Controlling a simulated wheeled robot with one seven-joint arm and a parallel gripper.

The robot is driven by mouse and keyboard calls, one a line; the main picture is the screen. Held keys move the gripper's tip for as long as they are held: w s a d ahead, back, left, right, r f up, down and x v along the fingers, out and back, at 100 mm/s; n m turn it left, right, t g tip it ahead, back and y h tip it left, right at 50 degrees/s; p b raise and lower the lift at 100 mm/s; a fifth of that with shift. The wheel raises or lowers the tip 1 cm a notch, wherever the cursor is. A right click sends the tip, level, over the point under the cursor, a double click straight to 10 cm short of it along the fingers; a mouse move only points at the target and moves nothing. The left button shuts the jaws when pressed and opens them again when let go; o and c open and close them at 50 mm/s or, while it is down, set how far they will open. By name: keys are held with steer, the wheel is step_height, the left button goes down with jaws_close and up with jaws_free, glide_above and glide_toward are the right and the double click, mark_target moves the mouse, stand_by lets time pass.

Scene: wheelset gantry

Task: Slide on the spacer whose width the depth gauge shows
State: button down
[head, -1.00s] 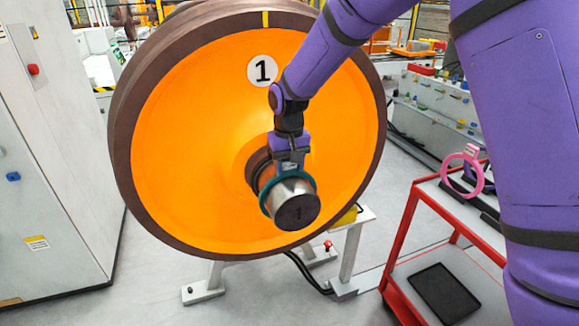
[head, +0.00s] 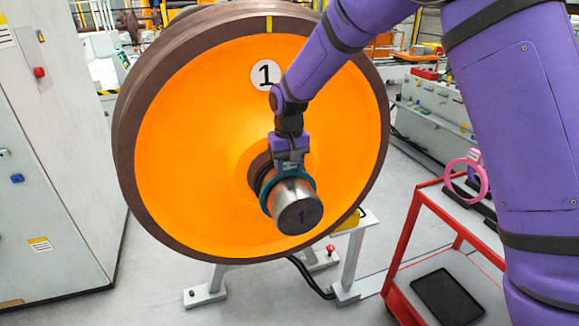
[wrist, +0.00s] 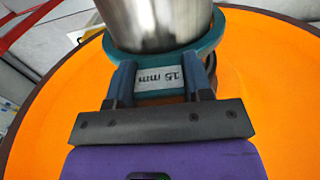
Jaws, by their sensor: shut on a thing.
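A large orange wheel (head: 200,150) with a brown rim and a "1" plate stands in the head view. In the wrist view the spacer's label (wrist: 160,79) reads 15 mm, upside down, between the two fingers. Whether the spacer touches the hub cannot be told. No depth gauge reading is visible.
A red cart (head: 397,243) stands at the right with a pink ring (head: 484,183) on a dark holder on top and a black tray (head: 447,299) below. A grey cabinet (head: 60,170) stands at the left.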

steer(key=shift+w+a, duration=0.25)
steer(key=shift+w, duration=0.55)
steer(key=shift+w+a, duration=0.2)
steer(key=shift+w, duration=0.6)
steer(key=shift+w+a, duration=0.25)
steer(key=shift+w, duration=0.55)
steer(key=shift+s, duration=0.1)
steer(key=shift+s+d, duration=0.7)
steer(key=shift+s, duration=1.7)
steer(key=shift+s+d, duration=0.7)
steer(key=shift+s, duration=1.7)
steer(key=shift+s+d, duration=0.7)
steer(key=shift+s, duration=1.7)
